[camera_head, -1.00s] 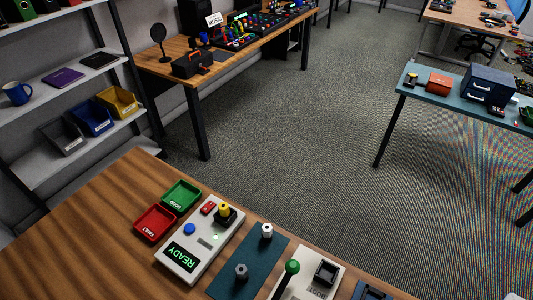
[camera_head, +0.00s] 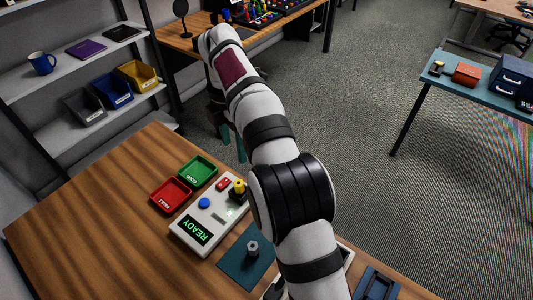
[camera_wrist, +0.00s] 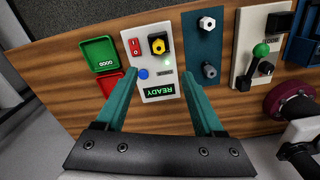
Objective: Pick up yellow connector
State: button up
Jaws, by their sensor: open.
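The yellow connector (camera_head: 240,186) sits upright in a black socket on the white tester box (camera_head: 187,248), beside its READY display. In the wrist view the yellow connector (camera_wrist: 158,45) is seen from above, near the top centre. My gripper (camera_wrist: 160,76) is open, its two teal fingers spread wide with nothing between them. The connector lies beyond the fingertips, apart from them. In the head view my gripper (camera_head: 231,146) hangs past the far edge of the wooden table, partly hidden by my arm.
Red FAULT (camera_head: 171,195) and green GOOD (camera_head: 198,170) trays stand left of the box. A teal mat (camera_head: 238,272) holds a grey connector (camera_head: 252,248) and, in the wrist view, a white connector (camera_wrist: 206,23). A green-knobbed lever (camera_wrist: 259,52) stands further right. The table's left is clear.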

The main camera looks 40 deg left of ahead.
aim_at(239, 182)
notch_tip(239, 182, down, 16)
jog(key=shift+w+r, duration=0.1)
jog(key=shift+r, duration=0.05)
jog(key=shift+a, duration=0.1)
grip_shut()
